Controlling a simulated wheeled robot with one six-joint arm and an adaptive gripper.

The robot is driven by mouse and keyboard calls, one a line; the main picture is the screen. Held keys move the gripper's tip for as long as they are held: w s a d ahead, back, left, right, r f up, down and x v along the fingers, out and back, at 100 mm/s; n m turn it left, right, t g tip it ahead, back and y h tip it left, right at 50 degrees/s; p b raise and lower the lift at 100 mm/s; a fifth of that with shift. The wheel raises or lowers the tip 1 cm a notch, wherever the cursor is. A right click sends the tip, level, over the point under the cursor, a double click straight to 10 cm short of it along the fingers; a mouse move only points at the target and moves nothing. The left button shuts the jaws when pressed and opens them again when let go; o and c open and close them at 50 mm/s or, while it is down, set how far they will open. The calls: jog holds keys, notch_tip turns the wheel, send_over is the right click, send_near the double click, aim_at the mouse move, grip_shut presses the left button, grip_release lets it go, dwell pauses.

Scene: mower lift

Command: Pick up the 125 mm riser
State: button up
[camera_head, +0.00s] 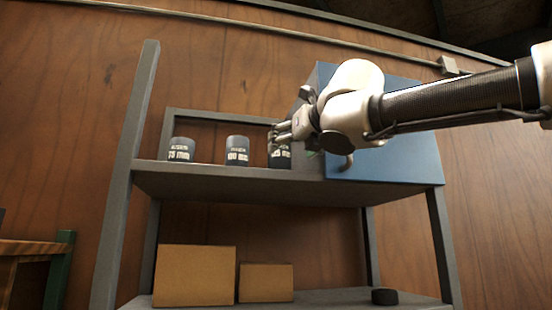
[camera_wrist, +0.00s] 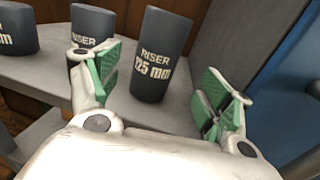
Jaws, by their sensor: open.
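The 125 mm riser (camera_wrist: 158,50) is a dark grey cylinder with white lettering, upright on the shelf in the wrist view. In the head view the 125 mm riser (camera_head: 281,158) stands at the right of the row, partly hidden by my gripper (camera_head: 283,131). In the wrist view my gripper (camera_wrist: 165,95) is open, with green-padded fingers on the left and right of the riser's lower part. The riser shows between them, but I cannot tell whether it is fully within the jaws. No finger clearly touches it.
The 100 mm riser (camera_head: 237,151) and 75 mm riser (camera_head: 181,150) stand to the left on the grey shelf (camera_head: 215,173). A blue cabinet (camera_head: 390,160) is close on the right. Cardboard boxes (camera_head: 195,275) and a black disc (camera_head: 384,296) sit on the lower shelf.

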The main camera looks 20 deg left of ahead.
aim_at(283, 147)
jog(key=x, duration=0.7)
jog(key=shift+a+r, duration=0.2)
jog(key=shift+a, duration=0.05)
jog(key=c, duration=1.4)
jog(key=shift+c, duration=0.2)
jog(key=shift+s+r, duration=0.1)
jog(key=shift+r, duration=0.15)
